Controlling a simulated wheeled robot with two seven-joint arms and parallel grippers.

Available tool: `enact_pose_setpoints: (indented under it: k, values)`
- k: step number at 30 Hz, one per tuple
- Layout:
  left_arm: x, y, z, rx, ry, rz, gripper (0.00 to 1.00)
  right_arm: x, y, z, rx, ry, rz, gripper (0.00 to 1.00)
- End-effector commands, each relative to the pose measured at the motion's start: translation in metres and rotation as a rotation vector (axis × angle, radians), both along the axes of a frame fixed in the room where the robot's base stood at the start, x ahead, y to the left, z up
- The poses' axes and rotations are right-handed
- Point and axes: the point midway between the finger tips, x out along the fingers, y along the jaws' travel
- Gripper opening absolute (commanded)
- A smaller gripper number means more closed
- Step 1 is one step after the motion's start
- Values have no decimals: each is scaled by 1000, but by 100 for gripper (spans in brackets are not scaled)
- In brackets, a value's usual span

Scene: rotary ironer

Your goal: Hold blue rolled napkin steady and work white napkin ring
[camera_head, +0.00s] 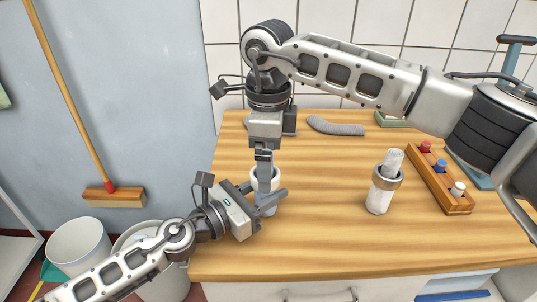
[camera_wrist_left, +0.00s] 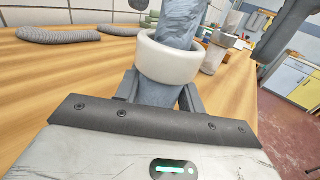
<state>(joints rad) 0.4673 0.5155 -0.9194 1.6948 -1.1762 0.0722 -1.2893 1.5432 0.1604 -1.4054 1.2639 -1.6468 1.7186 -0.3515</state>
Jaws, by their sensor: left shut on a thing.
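The blue rolled napkin (camera_wrist_left: 160,92) stands upright between the fingers of my left gripper (camera_wrist_left: 160,98), which is shut on it low down. The white napkin ring (camera_wrist_left: 168,62) is around the napkin, just above those fingers, and the napkin's top sticks out above it. In the head view my left gripper (camera_head: 262,200) reaches in from the lower left, and the ring (camera_head: 254,182) shows partly behind my right gripper (camera_head: 264,172). My right gripper points straight down at the ring. Its fingers overlap there, so I cannot tell if it is open or grips anything.
Grey rolls (camera_head: 336,127) lie at the back. The front right of the wooden top (camera_head: 330,245) is clear.

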Motion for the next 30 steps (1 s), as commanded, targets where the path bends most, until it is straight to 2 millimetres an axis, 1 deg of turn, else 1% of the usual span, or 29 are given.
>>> enact_pose_setpoints:
  k: [30]
  values:
    - [0,0,0,0,0,0,17,0,0,81,1,-1,0,97]
